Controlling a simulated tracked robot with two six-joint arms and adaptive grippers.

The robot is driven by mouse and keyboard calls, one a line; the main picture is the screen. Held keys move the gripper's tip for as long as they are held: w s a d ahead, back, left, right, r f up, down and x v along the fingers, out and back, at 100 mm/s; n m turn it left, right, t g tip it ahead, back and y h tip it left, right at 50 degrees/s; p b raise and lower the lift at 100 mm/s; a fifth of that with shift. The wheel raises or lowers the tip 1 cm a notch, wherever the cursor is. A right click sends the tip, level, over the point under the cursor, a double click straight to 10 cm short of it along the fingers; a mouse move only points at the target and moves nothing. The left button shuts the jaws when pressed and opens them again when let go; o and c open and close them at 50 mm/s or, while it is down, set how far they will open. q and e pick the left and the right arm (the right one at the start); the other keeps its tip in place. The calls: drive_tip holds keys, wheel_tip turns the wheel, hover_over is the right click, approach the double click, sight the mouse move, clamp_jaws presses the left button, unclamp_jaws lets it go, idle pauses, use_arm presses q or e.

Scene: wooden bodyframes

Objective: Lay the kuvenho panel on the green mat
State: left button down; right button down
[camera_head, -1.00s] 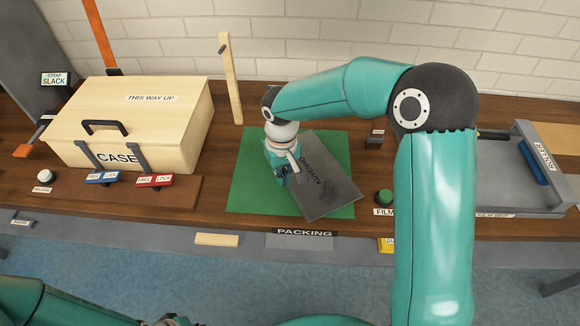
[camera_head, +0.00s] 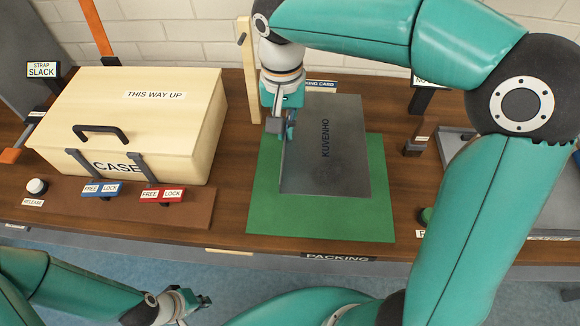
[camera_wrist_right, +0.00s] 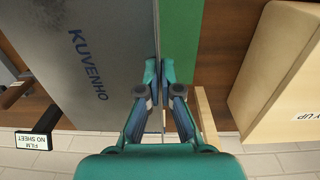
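The dark grey kuvenho panel (camera_head: 340,165) is face up over the back part of the green mat (camera_head: 330,222), its far end reaching past the mat's back edge. I cannot tell whether it touches the mat. My right gripper (camera_head: 286,130) is at the panel's left edge. In the right wrist view, the fingers of the right gripper (camera_wrist_right: 158,72) are closed on the edge of the panel (camera_wrist_right: 75,60), with the mat (camera_wrist_right: 180,35) beside it. My left gripper (camera_head: 190,302) is low in the head view, away from the panel; its opening is unclear.
A wooden case (camera_head: 140,110) with a black handle stands left of the mat. Blue (camera_head: 101,191) and red (camera_head: 163,194) latch switches sit in front of it. A wooden post (camera_head: 249,75) stands behind the mat. Dark wood (camera_head: 235,190) is clear between case and mat.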

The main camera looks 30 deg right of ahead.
drive_tip(key=f, duration=1)
drive_tip(key=shift+d, duration=0.25)
wheel_tip(320, 180, down, 4)
drive_tip(key=shift+f, duration=0.15)
drive_tip(key=shift+b, duration=0.3)
drive_tip(key=c, duration=1.8)
unclamp_jaws()
drive_tip(key=shift+f, duration=0.1)
drive_tip(key=shift+c, duration=0.2)
drive_tip(key=o, duration=0.5)
